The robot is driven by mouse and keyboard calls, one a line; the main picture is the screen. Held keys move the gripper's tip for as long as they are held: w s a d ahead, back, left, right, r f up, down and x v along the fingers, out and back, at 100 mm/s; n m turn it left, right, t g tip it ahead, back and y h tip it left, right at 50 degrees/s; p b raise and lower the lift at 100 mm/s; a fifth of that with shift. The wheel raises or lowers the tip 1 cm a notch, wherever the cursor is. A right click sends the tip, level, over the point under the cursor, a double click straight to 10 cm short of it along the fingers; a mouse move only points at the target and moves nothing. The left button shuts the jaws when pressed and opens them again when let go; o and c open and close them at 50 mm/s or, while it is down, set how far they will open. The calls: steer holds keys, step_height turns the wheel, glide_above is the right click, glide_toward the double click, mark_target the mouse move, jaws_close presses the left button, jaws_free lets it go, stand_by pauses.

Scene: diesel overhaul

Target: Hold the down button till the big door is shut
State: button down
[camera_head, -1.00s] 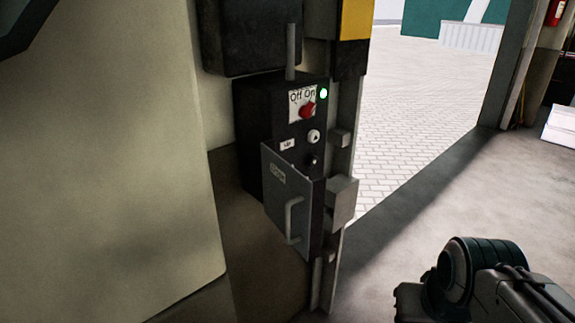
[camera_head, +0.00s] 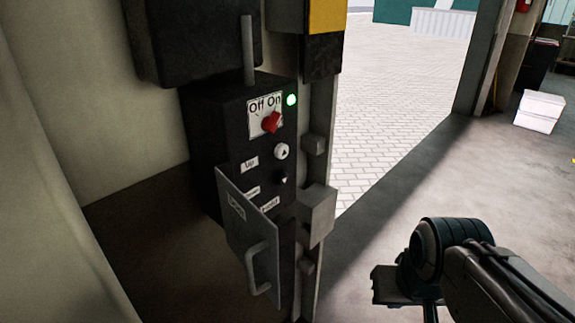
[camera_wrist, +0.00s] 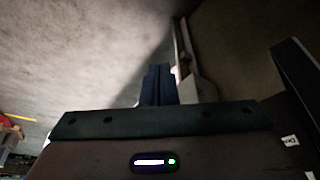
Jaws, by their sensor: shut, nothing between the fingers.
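The black control box (camera_head: 228,130) is on the wall left of the doorway. Its red switch (camera_head: 271,122) points towards On and a green lamp (camera_head: 291,100) is lit. Below are a white up button (camera_head: 281,151) with an Up label and a small black down button (camera_head: 283,178), whose label is partly hidden by the open grey flap (camera_head: 245,230). The doorway (camera_head: 400,100) stands open onto paving; the big door itself is not visible. My gripper (camera_wrist: 157,84) is shut and empty in the wrist view, apart from the box. In the head view my arm is right of the box.
The flap's handle (camera_head: 257,267) sticks out below the buttons. A grey block (camera_head: 317,215) juts from the door post on the right. White boxes (camera_head: 539,110) lie on the floor at the far right. The floor between the post and my arm is clear.

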mark_target(282, 179)
steer(key=w+a+r+n+t+y+b, duration=0.1)
steer(key=w+a+y+b, duration=0.2)
steer(key=w, duration=0.8)
steer(key=w+a+r+t+y+b, duration=0.1)
steer(key=w+a+y+b, duration=0.2)
steer(key=w+a+b, duration=0.5)
steer(key=w, duration=0.3)
steer(key=shift+w+r+n, duration=0.15)
steer(key=shift+r+n, duration=0.15)
steer(key=shift+n, duration=0.1)
steer(key=shift+a, duration=0.1)
steer(key=w+a+p, duration=0.4)
steer(key=w+a, duration=0.1)
steer(key=a, duration=0.2)
steer(key=shift+w, duration=0.2)
stand_by(0.9)
